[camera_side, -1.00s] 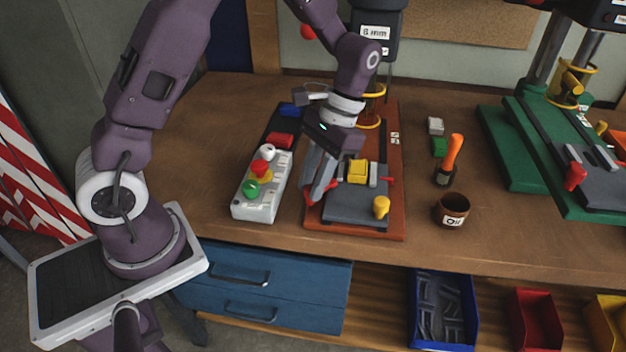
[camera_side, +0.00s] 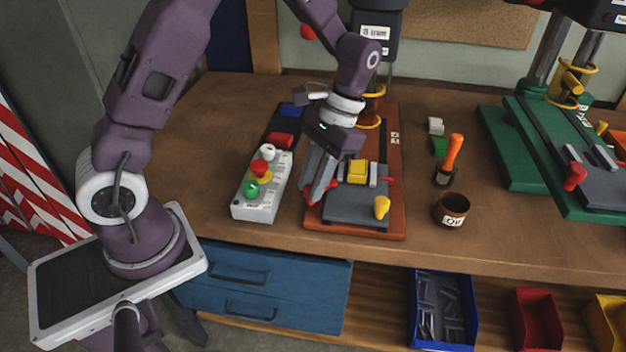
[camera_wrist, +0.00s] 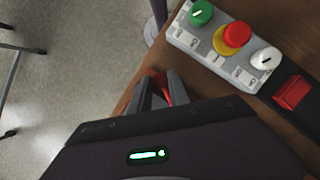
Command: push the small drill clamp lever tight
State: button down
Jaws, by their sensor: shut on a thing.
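The small drill stands on an orange base (camera_side: 395,215) in the middle of the bench, with an "8 mm" label on its head (camera_side: 375,32). A grey vise plate (camera_side: 357,208) on the base holds a yellow block (camera_side: 357,172), and a yellow knob (camera_side: 381,207) stands at its front right. A red lever (camera_side: 309,198) shows at the plate's left side. My gripper (camera_side: 318,192) points down there, its fingers shut on the red lever. In the wrist view a red part (camera_wrist: 162,86) shows between the fingertips (camera_wrist: 155,92); most of the lever is hidden.
A grey control box (camera_side: 262,186) with green, red-yellow and white knobs stands close left of my gripper. An oil cup (camera_side: 452,209) and an orange-handled brush (camera_side: 452,160) stand to the right. A larger green drill (camera_side: 520,150) stands at far right.

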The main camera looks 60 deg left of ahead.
aim_at(331, 216)
jog(key=shift+d, duration=0.1)
jog(key=d+n+h, duration=0.1)
jog(key=n, duration=0.1)
jog(key=w+d+n, duration=0.1)
jog(key=n, duration=0.1)
jog(key=shift+n+h, duration=0.3)
jog(key=shift+h, duration=0.1)
jog(key=shift+w+d+n+t+h, duration=0.25)
jog(key=shift+w+d+n, duration=0.1)
jog(key=shift+n, duration=0.5)
jog(key=shift+w+d+n+t+h, duration=0.25)
jog(key=shift+w+n, duration=0.1)
jog(key=shift+n, duration=0.5)
jog(key=c, duration=1.2)
grip_release()
jog(key=shift+c, duration=0.2)
jog(key=v, duration=0.7)
